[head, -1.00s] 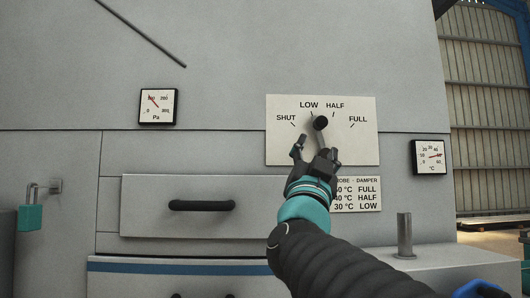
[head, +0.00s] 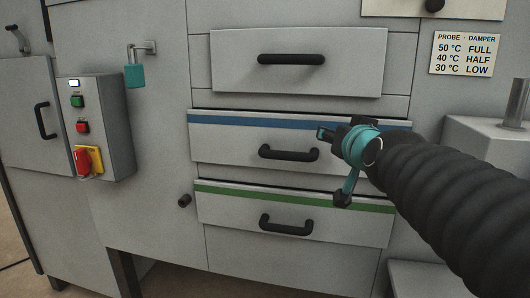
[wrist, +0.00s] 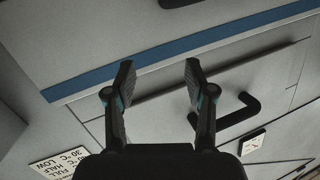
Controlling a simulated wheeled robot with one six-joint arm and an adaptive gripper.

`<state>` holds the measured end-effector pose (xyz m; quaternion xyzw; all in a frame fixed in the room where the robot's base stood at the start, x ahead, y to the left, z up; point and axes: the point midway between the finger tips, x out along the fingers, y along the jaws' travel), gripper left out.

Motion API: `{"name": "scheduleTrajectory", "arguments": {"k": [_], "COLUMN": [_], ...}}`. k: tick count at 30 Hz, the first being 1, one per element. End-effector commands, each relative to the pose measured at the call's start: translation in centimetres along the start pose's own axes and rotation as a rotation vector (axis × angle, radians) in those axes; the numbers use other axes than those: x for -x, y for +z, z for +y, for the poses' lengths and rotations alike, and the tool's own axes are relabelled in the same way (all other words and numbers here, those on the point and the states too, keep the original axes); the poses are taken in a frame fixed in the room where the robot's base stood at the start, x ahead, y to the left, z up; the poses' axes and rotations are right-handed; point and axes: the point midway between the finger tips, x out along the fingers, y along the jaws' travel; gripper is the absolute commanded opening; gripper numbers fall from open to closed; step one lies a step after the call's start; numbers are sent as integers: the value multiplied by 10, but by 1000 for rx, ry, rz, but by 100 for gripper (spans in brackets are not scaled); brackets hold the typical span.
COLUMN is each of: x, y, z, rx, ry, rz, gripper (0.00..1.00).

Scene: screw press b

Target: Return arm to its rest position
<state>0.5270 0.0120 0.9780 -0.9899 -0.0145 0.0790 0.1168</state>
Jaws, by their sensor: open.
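My gripper (head: 328,134) is in front of the blue-striped drawer (head: 225,139), to the right of that drawer's black handle (head: 289,153) in the head view. My black ribbed arm comes in from the right edge. In the wrist view both black fingers of my gripper (wrist: 158,82) stand apart with nothing between them. The blue stripe (wrist: 190,48) crosses beyond the fingertips, and I cannot tell how far off it is. The damper plate (head: 482,8) is cut off at the top, with only a black part of its lever (head: 434,5) showing.
A plain drawer (head: 233,66) is above and a green-striped drawer (head: 230,206) below. A control box (head: 107,125) with a red-and-yellow switch and a teal padlock (head: 135,76) are at left. A grey block with a metal post (head: 517,102) stands at right.

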Motion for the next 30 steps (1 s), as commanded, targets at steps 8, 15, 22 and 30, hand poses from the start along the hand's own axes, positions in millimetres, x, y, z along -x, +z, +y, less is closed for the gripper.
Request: {"name": "scheduleTrajectory", "arguments": {"k": [8,15,22,30], "x": [62,150,186,187], "y": [169,278,304,300], "z": [25,62,75,74], "rx": [75,152,194,193], "ry": [38,130,154,151], "rz": [-537,-901,-931,-917], "gripper": [54,54,54,54]}}
